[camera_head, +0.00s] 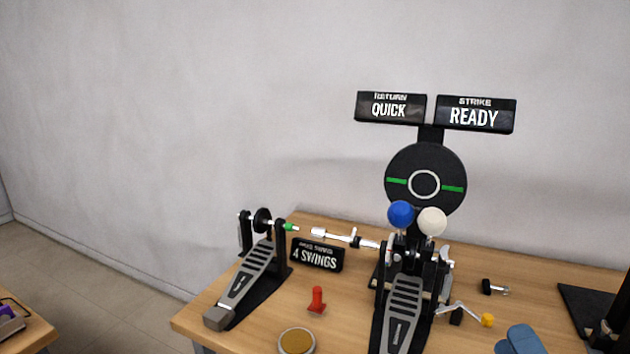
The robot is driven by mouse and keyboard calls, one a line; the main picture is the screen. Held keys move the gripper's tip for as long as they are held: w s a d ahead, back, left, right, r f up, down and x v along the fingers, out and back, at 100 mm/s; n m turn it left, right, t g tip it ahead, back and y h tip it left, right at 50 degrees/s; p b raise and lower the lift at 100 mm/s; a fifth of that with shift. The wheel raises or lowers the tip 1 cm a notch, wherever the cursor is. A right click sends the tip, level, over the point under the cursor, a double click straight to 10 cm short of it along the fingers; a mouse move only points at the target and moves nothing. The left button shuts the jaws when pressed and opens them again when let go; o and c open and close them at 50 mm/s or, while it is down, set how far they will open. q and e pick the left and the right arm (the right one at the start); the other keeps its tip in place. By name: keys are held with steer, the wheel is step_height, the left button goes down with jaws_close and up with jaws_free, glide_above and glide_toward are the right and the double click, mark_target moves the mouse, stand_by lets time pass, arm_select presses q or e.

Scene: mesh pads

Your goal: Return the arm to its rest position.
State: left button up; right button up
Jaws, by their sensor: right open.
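My left gripper is out of view. No marked rest position shows.
The wooden table (540,290) carries a double pedal with a left footboard (250,272), right footboard (402,310), and blue (400,213) and white (432,221) beaters before a round target (400,165). A red piece (316,301), yellow-topped disc (296,341) and blue-grey object (522,338) lie nearer.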

steer(key=s+f+m+g+h, duration=0.65)
steer(key=f+m+g, duration=0.35)
steer(key=f+m, duration=0.4)
steer(key=s+a+f+m+g+y, duration=0.1)
steer(key=s+a+f+m+g, duration=0.1)
steer(key=s+m+g, duration=0.4)
steer(key=s+a+f+m+g+y, duration=0.2)
steer(key=s+f+m+g, duration=0.1)
steer(key=s, duration=0.6)
steer(key=w+f+n+t, duration=0.1)
steer(key=w+f+t, duration=0.6)
steer(key=f, duration=0.3)
steer(key=shift+a+f+t, duration=0.15)
steer(key=shift+t, duration=0.15)
steer(key=shift+w+y, duration=0.1)
steer(key=shift+y, duration=0.15)
